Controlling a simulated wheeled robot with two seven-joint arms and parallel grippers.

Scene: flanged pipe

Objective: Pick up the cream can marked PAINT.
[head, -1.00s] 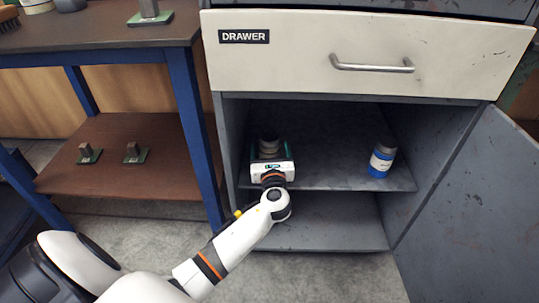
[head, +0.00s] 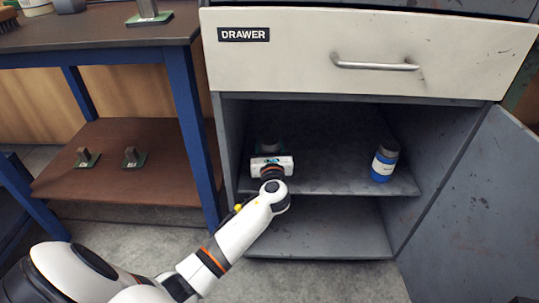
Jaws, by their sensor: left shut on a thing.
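A can (head: 269,146) is on the upper shelf inside the open cabinet, near its left wall. Only its upper part shows, in shadow, and no marking can be read on it. My left gripper (head: 270,152) reaches in from the front and is shut on this can; its body hides the can's lower part and most of the fingers. I cannot tell whether the can touches the shelf. My right gripper is not in view.
A blue can with a pale label (head: 384,160) stands on the shelf (head: 335,178) to the right. A closed drawer (head: 480,60) is above the opening. The cabinet door (head: 475,210) stands open at right. A workbench (head: 110,55) is at left.

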